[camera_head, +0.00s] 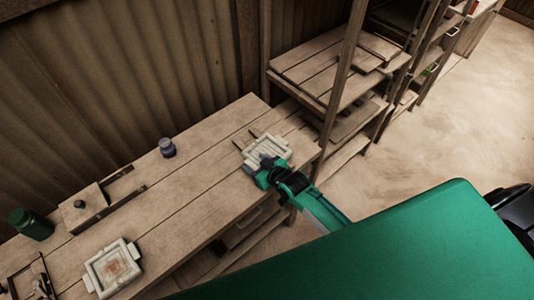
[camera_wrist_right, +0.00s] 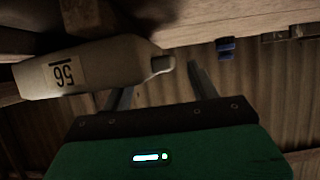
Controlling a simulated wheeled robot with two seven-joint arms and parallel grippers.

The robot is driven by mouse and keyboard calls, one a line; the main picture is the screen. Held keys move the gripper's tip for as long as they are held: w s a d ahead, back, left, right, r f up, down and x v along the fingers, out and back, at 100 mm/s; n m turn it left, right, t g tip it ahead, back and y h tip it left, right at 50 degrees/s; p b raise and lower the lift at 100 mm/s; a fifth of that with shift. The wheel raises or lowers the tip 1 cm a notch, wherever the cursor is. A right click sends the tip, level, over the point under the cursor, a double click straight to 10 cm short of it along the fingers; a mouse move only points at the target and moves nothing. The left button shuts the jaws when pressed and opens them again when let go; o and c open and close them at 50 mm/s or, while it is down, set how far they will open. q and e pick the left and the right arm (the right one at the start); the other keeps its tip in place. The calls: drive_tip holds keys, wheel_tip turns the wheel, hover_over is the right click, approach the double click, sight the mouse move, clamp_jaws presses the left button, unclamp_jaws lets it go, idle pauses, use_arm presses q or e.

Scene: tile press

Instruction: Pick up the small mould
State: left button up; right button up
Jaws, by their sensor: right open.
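A pale, frame-shaped mould (camera_head: 268,149) lies near the right end of the wooden table. My right gripper (camera_head: 266,170) is at its near side. In the right wrist view a cream-coloured body with a printed number label (camera_wrist_right: 85,70), apparently this mould up close, narrows to a stub. My open right gripper (camera_wrist_right: 160,82) has one finger on each side of that stub; I cannot tell whether they touch it. A second pale mould (camera_head: 93,273) with a reddish-brown middle lies at the table's near left. Which mould is smaller is hard to judge. My left gripper is out of view.
On the table (camera_head: 190,195) stand a dark blue-grey jar (camera_head: 167,147), a green jar (camera_head: 30,224) and a wooden block (camera_head: 82,209). A dark tray (camera_head: 22,284) is at the left corner. Wooden shelves (camera_head: 320,75) rise past the table's right end. The table's middle is clear.

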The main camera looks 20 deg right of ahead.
clamp_jaws()
drive_tip(key=shift+r, duration=0.15)
wheel_tip(320, 180, up, 20)
drive_tip(key=b, duration=0.3)
drive_tip(key=s+d+f+m+h, duration=0.1)
drive_tip(key=s+d+m+h, duration=0.3)
drive_tip(key=s, duration=0.7)
drive_tip(key=shift+s+d+t, duration=0.4)
